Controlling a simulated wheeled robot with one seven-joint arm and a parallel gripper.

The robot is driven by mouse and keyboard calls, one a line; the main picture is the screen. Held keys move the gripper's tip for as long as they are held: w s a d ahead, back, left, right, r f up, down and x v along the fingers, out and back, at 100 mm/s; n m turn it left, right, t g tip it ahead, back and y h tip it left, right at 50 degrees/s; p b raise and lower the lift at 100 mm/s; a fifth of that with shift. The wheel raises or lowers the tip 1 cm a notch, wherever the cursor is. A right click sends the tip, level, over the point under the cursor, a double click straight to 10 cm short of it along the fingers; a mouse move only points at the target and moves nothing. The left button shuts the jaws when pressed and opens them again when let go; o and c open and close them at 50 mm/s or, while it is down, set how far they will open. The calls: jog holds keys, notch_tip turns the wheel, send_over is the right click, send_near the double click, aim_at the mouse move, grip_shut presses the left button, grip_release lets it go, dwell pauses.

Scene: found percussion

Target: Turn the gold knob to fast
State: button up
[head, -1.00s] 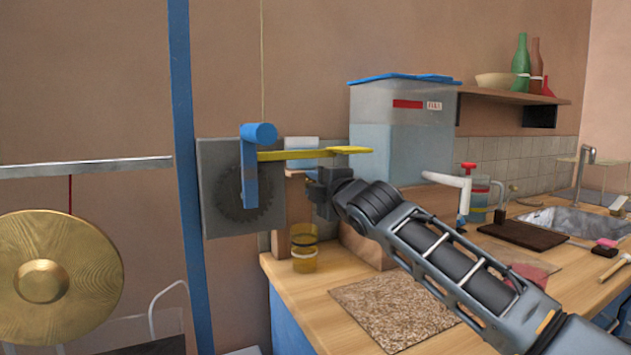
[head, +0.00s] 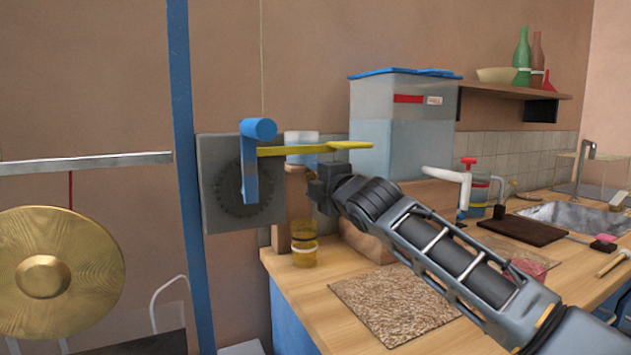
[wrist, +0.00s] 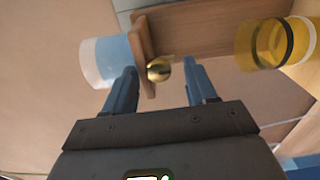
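The gold knob (wrist: 158,69) is a small shiny ball on a wooden post (wrist: 144,50) in the wrist view. My gripper (wrist: 163,74) is open, with one blue-grey finger on each side of the knob. Gaps show between the knob and both fingers, so it is not clamped. In the head view my gripper (head: 319,188) is close to the right side of the wooden post (head: 293,205), and the knob is hidden there. I see no readable fast mark.
A yellow lever (head: 300,150) with a blue crank (head: 250,175) extends just above my gripper. A yellow cup (head: 304,250) stands below it on the counter. A clear water tank (head: 400,130) stands behind on a wooden box. A gong (head: 75,255) hangs at left.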

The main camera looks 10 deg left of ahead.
jog(key=v, duration=0.7)
jog(key=shift+s+d, duration=0.25)
jog(key=shift+s, duration=0.1)
